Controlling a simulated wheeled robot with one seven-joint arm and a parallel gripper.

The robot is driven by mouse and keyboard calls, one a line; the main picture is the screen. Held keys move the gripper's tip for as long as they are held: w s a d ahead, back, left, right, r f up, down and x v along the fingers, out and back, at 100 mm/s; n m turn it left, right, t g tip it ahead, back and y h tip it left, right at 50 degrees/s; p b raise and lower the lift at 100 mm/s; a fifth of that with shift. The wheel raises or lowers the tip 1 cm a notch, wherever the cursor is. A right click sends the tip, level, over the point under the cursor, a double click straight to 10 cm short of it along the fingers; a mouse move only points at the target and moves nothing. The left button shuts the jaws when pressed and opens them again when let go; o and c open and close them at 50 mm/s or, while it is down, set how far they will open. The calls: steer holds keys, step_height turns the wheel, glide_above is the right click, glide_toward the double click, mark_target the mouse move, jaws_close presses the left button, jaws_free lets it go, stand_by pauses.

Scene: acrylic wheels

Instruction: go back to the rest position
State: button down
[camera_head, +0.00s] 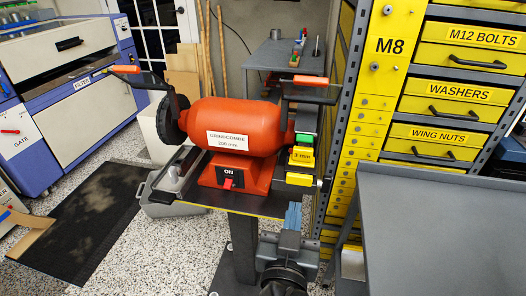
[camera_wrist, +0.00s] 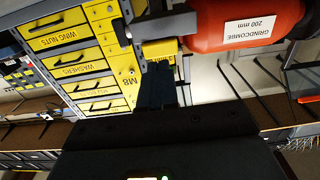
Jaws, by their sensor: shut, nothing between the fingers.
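My gripper (camera_head: 292,216) is shut and empty, with its fingers pointing up in front of the right side of the grinder stand in the head view. In the wrist view the closed fingers (camera_wrist: 157,88) show dark at the centre, just below a yellow block. The orange bench grinder (camera_head: 235,125), labelled GRINDCOMBE 200 mm, stands behind and left of the gripper; it also shows in the wrist view (camera_wrist: 235,25). Its ON switch (camera_head: 230,179) has a red lever. I cannot tell the exact gap between the fingers and the stand.
A grey table (camera_head: 440,215) stands at the right, before yellow drawers (camera_head: 463,95). Yellow blocks (camera_head: 300,157) and a green block (camera_head: 304,138) sit at the grinder's right side. A blue machine (camera_head: 75,110) is at the left, with a black mat (camera_head: 90,220) on the floor.

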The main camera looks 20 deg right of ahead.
steer(key=s+f+n+g+y+p, duration=0.1)
steer(key=s+f+n+y, duration=0.35)
steer(key=s, duration=0.35)
steer(key=s+f+n+g+y+p, duration=0.1)
steer(key=s+f+n+y, duration=0.3)
steer(key=s, duration=0.4)
steer(key=s+d+r+m+t+y+p, duration=0.1)
steer(key=s+r+t+y, duration=0.1)
steer(key=s+r, duration=1)
steer(key=s, duration=0.3)
steer(key=shift+d, duration=0.35)
steer(key=shift+d, duration=0.1)
